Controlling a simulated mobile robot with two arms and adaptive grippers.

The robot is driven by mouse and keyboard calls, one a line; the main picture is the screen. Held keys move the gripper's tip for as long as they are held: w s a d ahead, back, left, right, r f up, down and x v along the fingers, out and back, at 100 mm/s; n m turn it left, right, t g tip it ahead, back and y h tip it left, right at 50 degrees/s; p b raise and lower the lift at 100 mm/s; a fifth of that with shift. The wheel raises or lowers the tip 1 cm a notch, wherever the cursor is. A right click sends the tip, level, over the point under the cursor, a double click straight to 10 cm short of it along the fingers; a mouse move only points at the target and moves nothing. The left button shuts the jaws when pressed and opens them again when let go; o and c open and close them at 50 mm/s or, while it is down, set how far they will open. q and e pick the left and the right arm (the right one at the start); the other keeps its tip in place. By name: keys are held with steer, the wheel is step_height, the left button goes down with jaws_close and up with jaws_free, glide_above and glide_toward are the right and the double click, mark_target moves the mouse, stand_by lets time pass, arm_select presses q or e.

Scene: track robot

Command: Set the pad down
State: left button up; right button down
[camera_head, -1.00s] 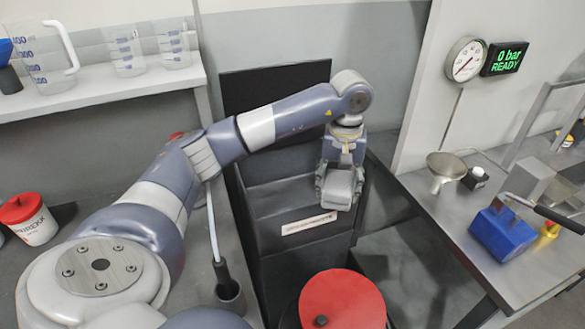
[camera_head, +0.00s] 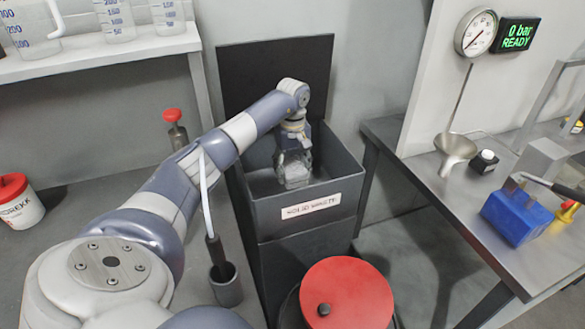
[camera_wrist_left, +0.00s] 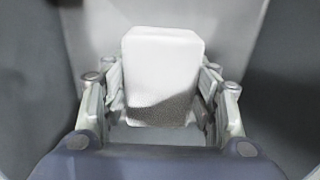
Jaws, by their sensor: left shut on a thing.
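My left gripper (camera_head: 293,172) reaches down inside the dark open bin with a white "SOLID WASTE" label (camera_head: 312,206). It is shut on a pale pad (camera_wrist_left: 160,75), seen between its fingers in the left wrist view. The pad is white with a dark grey speckled patch at its lower edge. In the head view the pad (camera_head: 295,178) is small and partly hidden by the fingers. The bin's raised black lid (camera_head: 275,80) stands behind the arm. I cannot tell whether the pad touches the bin's floor. My right gripper is not in view.
A round red lid (camera_head: 345,295) is in front of the bin. A metal table (camera_head: 470,220) with a blue block (camera_head: 512,212) and a funnel (camera_head: 455,148) stands at the right. A shelf (camera_head: 110,55) with measuring jugs is at the upper left.

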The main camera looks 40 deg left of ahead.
arm_select(q)
step_height(320, 180, down, 3)
steer(key=shift+r, duration=0.1)
step_height(320, 180, down, 3)
steer(key=shift+f+p, duration=0.2)
steer(key=shift+p, duration=0.1)
steer(key=shift+f, duration=0.1)
steer(key=o, duration=1)
